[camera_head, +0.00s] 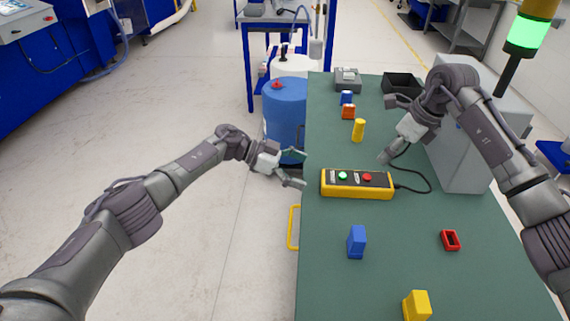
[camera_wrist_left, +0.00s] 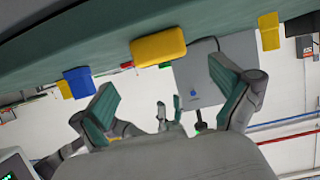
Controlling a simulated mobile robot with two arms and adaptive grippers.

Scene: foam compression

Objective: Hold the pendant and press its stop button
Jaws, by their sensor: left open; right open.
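The yellow pendant (camera_head: 357,192) lies flat on the green table, with a green button (camera_head: 342,175) on its left and a red button (camera_head: 367,177) on its right. My left gripper (camera_head: 298,169) is open and empty at the table's left edge, just left of the pendant and apart from it. The left wrist view is upside down; the pendant (camera_wrist_left: 158,47) shows there above and between my open left fingers (camera_wrist_left: 168,105). My right gripper (camera_head: 391,155) is open above the table, behind and right of the pendant, not touching it.
A black cable runs from the pendant toward the grey box (camera_head: 462,145). A blue block (camera_head: 356,242), a red hollow block (camera_head: 450,240) and a yellow block (camera_head: 417,305) stand on the nearer table (camera_head: 330,280). A yellow cylinder (camera_head: 358,130) and several items stand farther back.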

